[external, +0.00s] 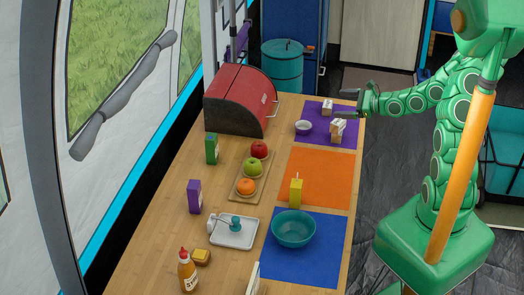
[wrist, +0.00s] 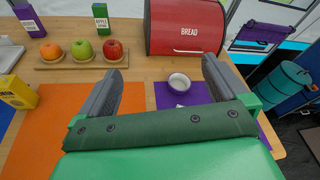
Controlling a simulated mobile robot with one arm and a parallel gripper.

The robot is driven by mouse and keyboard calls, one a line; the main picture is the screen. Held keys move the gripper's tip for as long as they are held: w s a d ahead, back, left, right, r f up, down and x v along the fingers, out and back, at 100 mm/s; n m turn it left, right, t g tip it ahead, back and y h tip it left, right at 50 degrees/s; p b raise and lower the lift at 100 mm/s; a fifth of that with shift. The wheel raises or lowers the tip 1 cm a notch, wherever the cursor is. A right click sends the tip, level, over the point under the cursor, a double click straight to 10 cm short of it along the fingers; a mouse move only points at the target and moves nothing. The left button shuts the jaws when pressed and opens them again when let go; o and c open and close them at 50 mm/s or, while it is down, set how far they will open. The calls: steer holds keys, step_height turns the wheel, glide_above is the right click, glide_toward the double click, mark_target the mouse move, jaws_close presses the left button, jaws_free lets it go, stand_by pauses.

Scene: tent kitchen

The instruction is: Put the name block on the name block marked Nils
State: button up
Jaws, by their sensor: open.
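Two small pale blocks stand on the purple mat (external: 346,142) in the external view: one at the back (external: 327,107) and one nearer the front (external: 338,130). Their lettering is too small to read, so I cannot tell which is marked Nils. My gripper (external: 350,104) is over the right side of the purple mat, close to both blocks. In the wrist view my gripper (wrist: 162,65) has its fingers wide apart with nothing between them. A sliver of something white (wrist: 180,106) shows just above the gripper body, mostly hidden.
An orange mat (external: 318,178), a yellow carton (external: 296,191), a fruit board (external: 240,186) and a teal bowl (external: 293,228) lie towards the front.

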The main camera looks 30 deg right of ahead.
steer(key=s+a+r+n+g+y, duration=0.4)
steer(key=s+a+r+n, duration=0.2)
steer(key=a+r+n, duration=0.55)
steer(key=s+a+r+n+g, duration=0.2)
steer(key=s+a+n+g, duration=0.45)
steer(key=s+a, duration=0.4)
steer(key=s+d+n+g+h, duration=0.2)
steer(key=s+n+h, duration=0.1)
steer(key=s, duration=0.4)
steer(key=s+d+n+g+h, duration=0.2)
steer(key=s+d+h, duration=0.1)
steer(key=s, duration=0.5)
steer(key=s+d+r+n+h, duration=0.1)
steer(key=s+d+n+h, duration=0.1)
steer(key=s+d+h, duration=0.5)
steer(key=d, duration=0.5)
steer(key=shift+r, duration=0.4)
steer(key=shift+w+t, duration=0.1)
steer(key=shift+t, duration=0.15)
